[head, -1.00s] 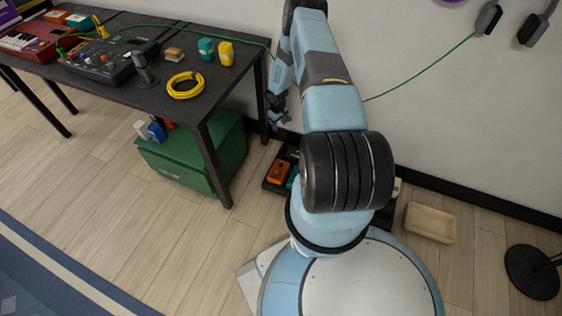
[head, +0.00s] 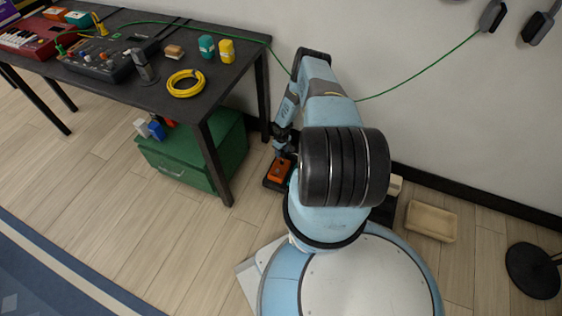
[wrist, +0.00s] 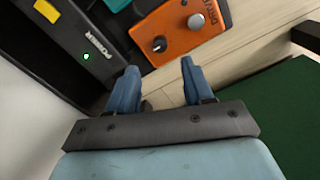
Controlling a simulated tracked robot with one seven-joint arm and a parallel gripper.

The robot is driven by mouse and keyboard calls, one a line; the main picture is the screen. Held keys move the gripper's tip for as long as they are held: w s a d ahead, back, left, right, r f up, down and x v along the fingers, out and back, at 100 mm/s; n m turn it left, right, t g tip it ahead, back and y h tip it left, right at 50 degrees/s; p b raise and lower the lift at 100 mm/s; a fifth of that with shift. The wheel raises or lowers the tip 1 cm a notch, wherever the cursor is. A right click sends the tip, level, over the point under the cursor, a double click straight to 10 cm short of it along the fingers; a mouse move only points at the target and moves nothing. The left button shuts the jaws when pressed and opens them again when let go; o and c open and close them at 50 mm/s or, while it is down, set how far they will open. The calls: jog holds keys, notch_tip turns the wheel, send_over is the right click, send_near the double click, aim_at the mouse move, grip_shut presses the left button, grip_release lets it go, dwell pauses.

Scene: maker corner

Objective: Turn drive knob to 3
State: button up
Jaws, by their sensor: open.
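The orange pedal (head: 279,171) lies on a dark board on the floor, beside the table leg. In the wrist view the orange pedal (wrist: 180,36) has a round black knob (wrist: 159,44), a silver footswitch (wrist: 196,21) and lettering that looks like "DRIVE". The knob's setting is too small to read. My gripper (wrist: 160,69) is open, its two blue fingers pointing toward the knob, which shows between and beyond the fingertips. No contact with the knob is visible. In the head view my gripper (head: 283,152) hangs just over the pedal, partly hidden by my arm.
A black unit with a lit green light (wrist: 98,42) and a teal pedal (wrist: 113,4) sit beside the orange pedal. The green chest (head: 200,157) stands close by under the dark table (head: 140,88). A beige tray (head: 431,222) lies on the floor at right.

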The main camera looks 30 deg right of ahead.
aim_at(282, 161)
jog(key=shift+f, duration=4.35)
grip_shut()
jog(key=shift+a, duration=0.15)
